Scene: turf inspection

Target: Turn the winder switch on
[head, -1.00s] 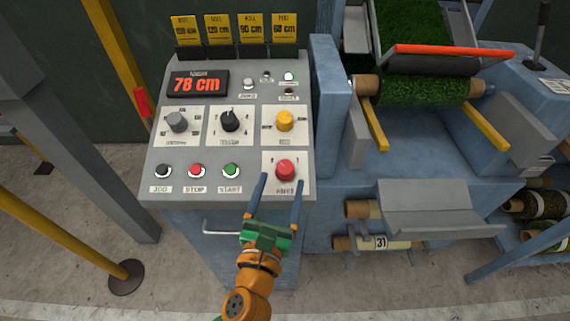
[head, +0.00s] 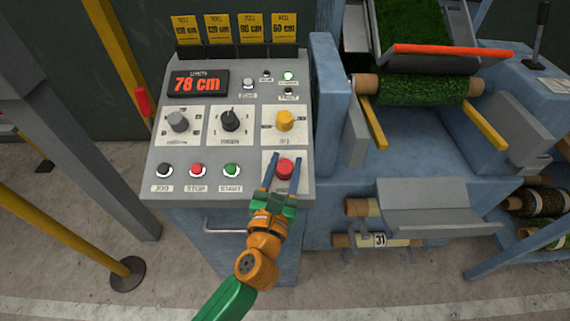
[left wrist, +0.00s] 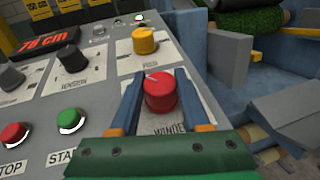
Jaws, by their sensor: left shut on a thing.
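The winder switch is a red knob (head: 285,168) on a white plate at the lower right of the grey control panel (head: 215,150). It also shows in the left wrist view (left wrist: 160,92), with a pale pointer mark turned to the upper left. My left gripper (head: 284,166) has its two blue fingers on either side of the knob and is shut on it. In the left wrist view the fingers (left wrist: 160,100) flank the knob. The plate's label is partly hidden by the gripper. My right gripper is not in view.
A yellow knob (head: 285,121) sits just above the red one. Black, red and green START buttons (head: 231,171) line the panel's left. A display (head: 198,83) reads 78 cm. A turf roll (head: 425,90) lies on the blue machine at right. A yellow post (head: 70,235) stands at left.

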